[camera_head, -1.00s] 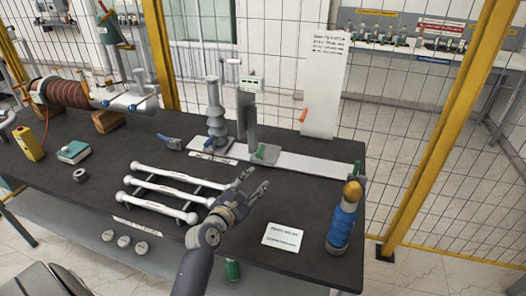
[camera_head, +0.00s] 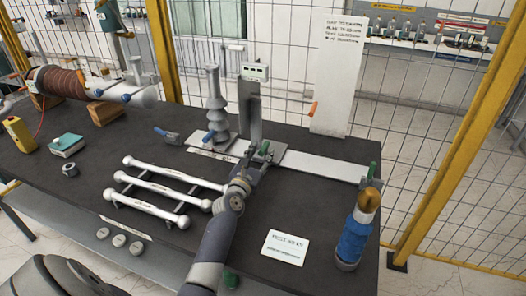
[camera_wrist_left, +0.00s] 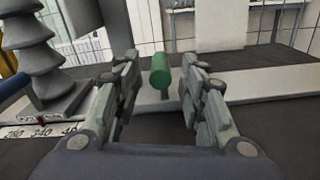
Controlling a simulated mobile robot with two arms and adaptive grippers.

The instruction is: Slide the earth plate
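The earth plate, a long flat light-grey bar (camera_head: 322,168), lies along the back of the dark table, right of the ribbed grey bushing (camera_head: 216,110). A green handle (camera_head: 265,147) stands near its left part, beside the grey upright post. My left gripper (camera_head: 262,152) is at that handle. In the left wrist view the gripper (camera_wrist_left: 158,88) is open, with the green handle (camera_wrist_left: 160,72) upright between and slightly beyond its fingertips; contact is not visible. The wrist view also shows the bar (camera_wrist_left: 255,84) running right. My right gripper is not in view.
White insulator rods (camera_head: 160,190) lie on a rack left of my arm. A blue bottle-like object with a yellow top (camera_head: 353,235) stands at the right front, near a white card (camera_head: 285,247). Another green handle (camera_head: 373,170) is at the bar's right end. A white sign (camera_head: 338,80) stands behind.

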